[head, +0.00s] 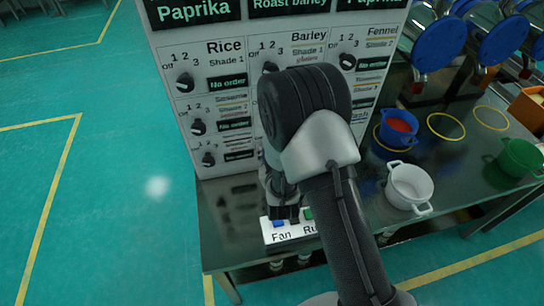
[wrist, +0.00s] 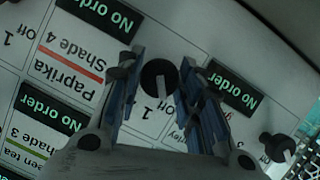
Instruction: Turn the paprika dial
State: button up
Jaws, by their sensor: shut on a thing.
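The paprika dial (wrist: 160,78) is a round black knob with a pale pointer mark, on a white panel. In the wrist view its label, "Paprika Shade 4" (wrist: 72,50), appears upside down to its left with a red underline. My gripper (wrist: 159,66) has its two fingers on either side of the dial, shut on it. The exact contact at the fingertips is hard to see. In the head view my dark gripper (head: 279,190) is low in front of the panel, and my arm hides the paprika dial.
The panel (head: 185,143) carries several other dials, including the rice dial (head: 185,82). Below is a box with blue and green buttons, marked "Fan" (head: 282,236). A white pot (head: 409,186), a blue pot (head: 397,128) and a green pot (head: 520,157) stand on the dark table to the right.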

jog(key=shift+a+n+t+h+b, duration=0.1)
jog(key=shift+n+t+h+b, duration=0.4)
jog(key=shift+n+h+b, duration=0.8)
jog(key=shift+n+y, duration=0.3)
jog(key=o, duration=1)
jog(key=shift+o, duration=0.2)
jog(key=shift+s, duration=0.1)
jog(key=v, duration=1.1)
jog(key=shift+s, duration=0.4)
jog(key=shift+r, duration=0.1)
